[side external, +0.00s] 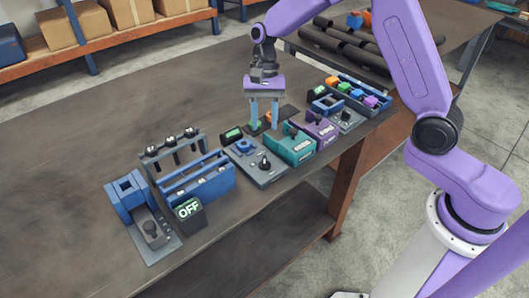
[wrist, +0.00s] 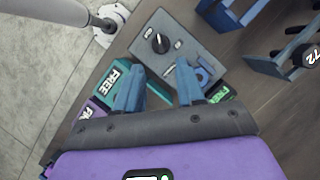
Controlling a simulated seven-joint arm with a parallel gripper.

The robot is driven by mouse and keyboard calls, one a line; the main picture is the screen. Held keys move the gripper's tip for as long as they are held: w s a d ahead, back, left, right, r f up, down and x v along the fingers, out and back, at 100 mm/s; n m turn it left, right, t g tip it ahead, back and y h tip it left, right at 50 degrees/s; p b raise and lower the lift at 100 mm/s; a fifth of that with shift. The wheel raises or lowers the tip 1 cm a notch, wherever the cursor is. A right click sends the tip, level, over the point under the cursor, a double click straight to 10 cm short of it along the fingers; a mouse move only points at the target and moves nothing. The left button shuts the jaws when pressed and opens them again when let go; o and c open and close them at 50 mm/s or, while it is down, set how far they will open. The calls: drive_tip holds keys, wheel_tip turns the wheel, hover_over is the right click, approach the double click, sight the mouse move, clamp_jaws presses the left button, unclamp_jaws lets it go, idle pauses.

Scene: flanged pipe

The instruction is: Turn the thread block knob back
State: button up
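A grey plate (side external: 262,172) carries a black knob (side external: 264,163) and a blue block (side external: 244,146). No label names it as the thread block, so I cannot tell for sure. In the wrist view the knob (wrist: 160,43) has a white pointer line, and the blue block (wrist: 204,72) sits beside it. My gripper (side external: 264,126) points down with two blue fingers apart and nothing between them. It is over the row of devices, behind a teal box (side external: 290,146). In the wrist view its fingertips (wrist: 160,66) hide part of the plate's near edge.
A purple box (side external: 318,129) stands right of the teal box. A blue rack (side external: 197,180) and an OFF display (side external: 188,209) stand left. The table's left side is clear.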

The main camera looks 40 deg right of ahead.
sight(264, 158)
drive_tip(key=x, duration=0.9)
drive_tip(key=shift+f, duration=0.1)
clamp_jaws()
